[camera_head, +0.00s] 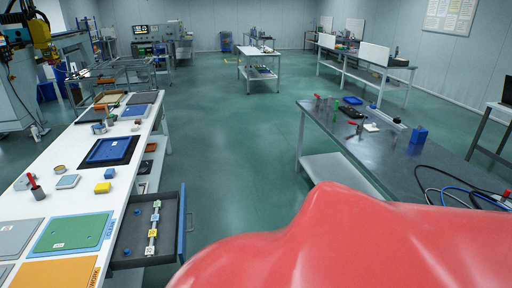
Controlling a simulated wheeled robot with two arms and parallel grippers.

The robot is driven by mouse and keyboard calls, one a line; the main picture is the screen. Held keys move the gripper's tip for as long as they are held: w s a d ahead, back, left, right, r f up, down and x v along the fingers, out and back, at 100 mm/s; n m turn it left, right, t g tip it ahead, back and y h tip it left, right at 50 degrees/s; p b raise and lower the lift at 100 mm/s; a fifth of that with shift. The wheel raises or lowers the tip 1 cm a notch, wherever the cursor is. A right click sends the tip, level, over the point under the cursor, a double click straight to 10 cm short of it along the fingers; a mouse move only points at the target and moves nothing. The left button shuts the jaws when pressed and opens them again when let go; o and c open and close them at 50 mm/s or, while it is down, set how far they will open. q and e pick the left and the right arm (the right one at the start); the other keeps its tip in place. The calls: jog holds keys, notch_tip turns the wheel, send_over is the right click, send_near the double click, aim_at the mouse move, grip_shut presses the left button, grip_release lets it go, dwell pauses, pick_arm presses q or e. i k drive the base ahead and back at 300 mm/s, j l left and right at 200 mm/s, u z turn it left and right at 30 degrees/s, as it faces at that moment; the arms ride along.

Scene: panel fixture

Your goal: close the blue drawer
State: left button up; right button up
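The blue drawer (182,222) is pulled out from the right side of the white workbench (125,178). Its blue front stands well away from the bench edge, out over the green floor. The dark drawer bottom (131,228) is exposed. Neither gripper shows in this view.
A smooth red surface close to the camera covers the lower right. A dark-topped table (400,158) stands right. The floor between (235,150) is clear.

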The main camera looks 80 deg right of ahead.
aim_at(132, 235)
jog(key=z, duration=1.85)
jog(key=i+l+u, duration=0.5)
jog(key=l, duration=0.15)
jog(key=i+l+u, duration=0.25)
jog(key=k+l, duration=0.05)
jog(key=k, duration=0.05)
